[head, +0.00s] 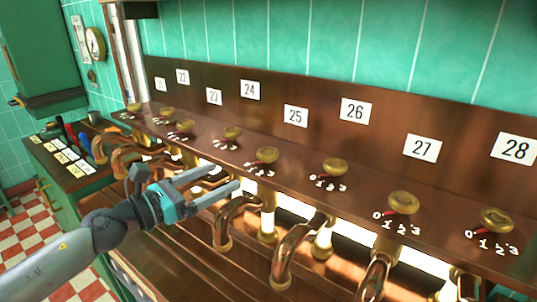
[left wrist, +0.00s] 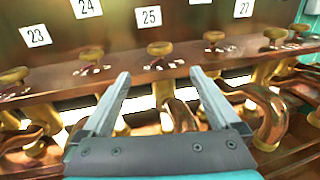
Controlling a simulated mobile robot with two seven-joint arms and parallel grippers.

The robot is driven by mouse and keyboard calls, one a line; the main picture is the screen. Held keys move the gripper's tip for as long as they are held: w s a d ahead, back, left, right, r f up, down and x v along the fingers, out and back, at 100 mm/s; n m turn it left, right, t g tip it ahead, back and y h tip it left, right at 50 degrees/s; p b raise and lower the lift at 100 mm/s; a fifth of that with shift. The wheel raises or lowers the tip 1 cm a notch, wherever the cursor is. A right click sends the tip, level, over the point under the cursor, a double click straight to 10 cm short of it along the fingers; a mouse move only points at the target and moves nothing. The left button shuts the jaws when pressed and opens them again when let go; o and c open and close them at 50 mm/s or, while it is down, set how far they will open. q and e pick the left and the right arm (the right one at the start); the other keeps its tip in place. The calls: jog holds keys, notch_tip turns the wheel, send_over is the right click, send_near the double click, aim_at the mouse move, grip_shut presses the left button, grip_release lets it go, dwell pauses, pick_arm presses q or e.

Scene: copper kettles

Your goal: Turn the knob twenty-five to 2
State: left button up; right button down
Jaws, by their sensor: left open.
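The knob twenty-five (head: 267,155) is a brass knob on the copper panel, down from the white label 25 (head: 295,116). Its red pointer is turned toward the 0 at its left; the marks 1, 2 and 3 lie along its front. The knob also shows in the left wrist view (left wrist: 160,48), below its label (left wrist: 148,16). My left gripper (head: 229,177) is open and empty, its fingers apart from the knob and short of it. In the left wrist view the knob sits beyond and between the two fingertips (left wrist: 160,73). My right gripper is not in view.
Similar knobs stand close on either side, such as knob twenty-four (head: 232,133) and knob twenty-six (head: 334,167). Curved copper pipes (head: 233,208) run below the panel, close to my left gripper. A side counter (head: 65,160) with labels stands at left.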

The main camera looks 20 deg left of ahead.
aim_at(259, 159)
pick_arm(q)
jog(key=p+x, duration=0.3)
jog(key=x, duration=1)
jog(key=shift+w+d+r, duration=0.1)
jog(key=shift+w+d, duration=0.4)
jog(key=shift+w, duration=0.25)
